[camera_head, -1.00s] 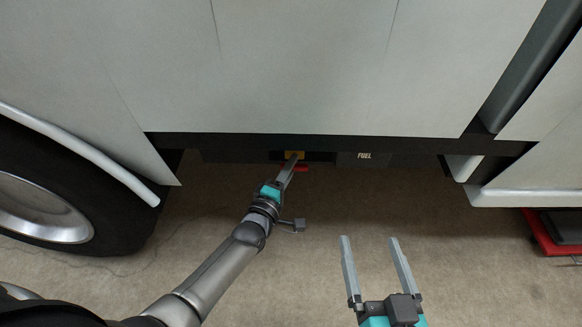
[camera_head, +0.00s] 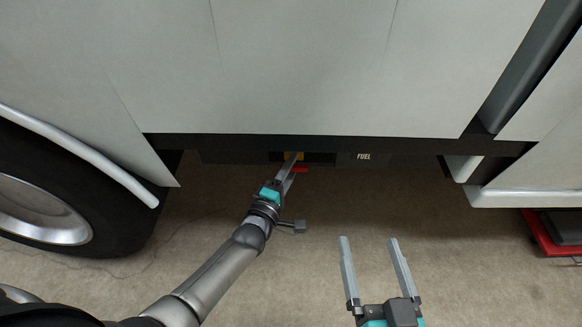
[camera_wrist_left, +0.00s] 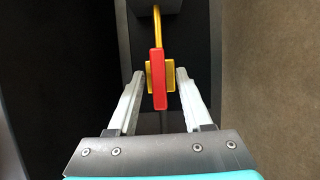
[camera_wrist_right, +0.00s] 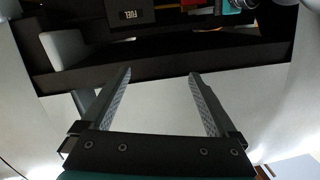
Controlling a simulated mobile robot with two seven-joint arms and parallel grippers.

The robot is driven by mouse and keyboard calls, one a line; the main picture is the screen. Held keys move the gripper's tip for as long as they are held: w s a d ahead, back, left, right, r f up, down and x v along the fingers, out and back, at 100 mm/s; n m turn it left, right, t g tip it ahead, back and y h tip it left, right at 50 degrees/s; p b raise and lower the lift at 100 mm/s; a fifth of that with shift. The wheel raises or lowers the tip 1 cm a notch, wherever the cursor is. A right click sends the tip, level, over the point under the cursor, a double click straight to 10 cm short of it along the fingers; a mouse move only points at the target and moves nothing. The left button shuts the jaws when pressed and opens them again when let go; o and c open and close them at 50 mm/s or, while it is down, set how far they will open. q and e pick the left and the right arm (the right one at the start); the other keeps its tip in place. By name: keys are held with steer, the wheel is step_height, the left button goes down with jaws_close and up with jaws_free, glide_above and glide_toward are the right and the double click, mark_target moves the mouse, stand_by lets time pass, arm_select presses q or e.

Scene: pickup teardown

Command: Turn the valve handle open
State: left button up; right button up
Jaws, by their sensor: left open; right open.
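The red valve handle (camera_wrist_left: 158,79) lies across a yellow valve body (camera_wrist_left: 169,78) in the left wrist view, with a yellow pipe (camera_wrist_left: 157,27) running from it. In the head view the red handle (camera_head: 300,170) shows under the truck's lower edge. My left gripper (camera_head: 294,165) reaches it from below. In the left wrist view the left gripper (camera_wrist_left: 159,76) is open, its fingers on either side of the handle and valve body; I cannot tell whether they touch. My right gripper (camera_head: 369,240) is open and empty, away from the valve.
The grey truck side panel (camera_head: 300,70) hangs above, with a dark sill along its bottom. A FUEL label (camera_head: 364,156) sits right of the valve. A wheel (camera_head: 50,205) is at the left, and a red and black item (camera_head: 555,235) at the right. The floor between is clear.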

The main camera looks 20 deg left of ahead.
arm_select(q)
steer(key=shift+s, duration=0.1)
arm_select(e)
steer(key=shift+f, duration=0.1)
arm_select(q)
steer(key=s+a+p, duration=0.1)
steer(key=s+p, duration=0.4)
steer(key=s, duration=1)
steer(key=shift+a+p, duration=0.35)
arm_select(e)
steer(key=s+d+f+g+h, duration=0.2)
steer(key=d+g+h, duration=0.3)
steer(key=d+g, duration=0.4)
steer(key=shift+s+d+f+g, duration=0.3)
steer(key=shift+s+f+g, duration=0.1)
steer(key=shift+s, duration=0.3)
